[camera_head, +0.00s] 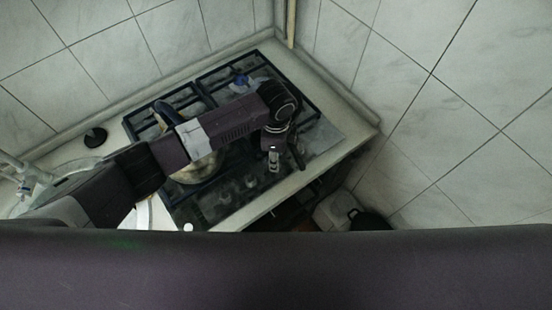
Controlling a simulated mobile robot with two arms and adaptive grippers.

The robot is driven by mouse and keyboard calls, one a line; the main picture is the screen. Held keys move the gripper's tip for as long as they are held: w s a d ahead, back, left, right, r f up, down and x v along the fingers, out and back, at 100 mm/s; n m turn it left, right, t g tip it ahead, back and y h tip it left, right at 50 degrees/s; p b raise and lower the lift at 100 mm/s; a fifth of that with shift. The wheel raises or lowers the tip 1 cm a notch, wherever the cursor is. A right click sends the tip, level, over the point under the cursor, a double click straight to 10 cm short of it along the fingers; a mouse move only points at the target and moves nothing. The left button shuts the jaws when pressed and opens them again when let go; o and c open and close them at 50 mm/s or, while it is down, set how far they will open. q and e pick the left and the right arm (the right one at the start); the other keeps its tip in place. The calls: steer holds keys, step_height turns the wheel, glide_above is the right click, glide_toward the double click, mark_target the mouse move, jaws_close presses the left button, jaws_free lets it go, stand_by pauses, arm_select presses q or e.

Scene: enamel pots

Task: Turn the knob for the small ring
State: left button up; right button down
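A glass gas hob (322,138) with dark grates is set in a pale counter. A row of small knobs (222,198) runs along its front edge; another knob (249,182) sits closer to my gripper. My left arm reaches in from the left across the hob. My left gripper (274,161) points down over the right end of the knob row. It hides what lies beneath it, and I cannot tell whether it touches a knob or how its fingers stand. The small ring cannot be picked out with certainty. My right gripper is not in view.
A pot (197,167) stands on the hob, partly behind my arm. A blue-and-white item (241,82) is on the back grate. A black round object (95,137) lies on the counter at left. Tiled walls (440,130) bound the corner. Pale containers (338,208) stand below the counter's front.

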arm_select(q)
step_height(320, 180, up, 10)
stand_by(0.3)
stand_by(0.5)
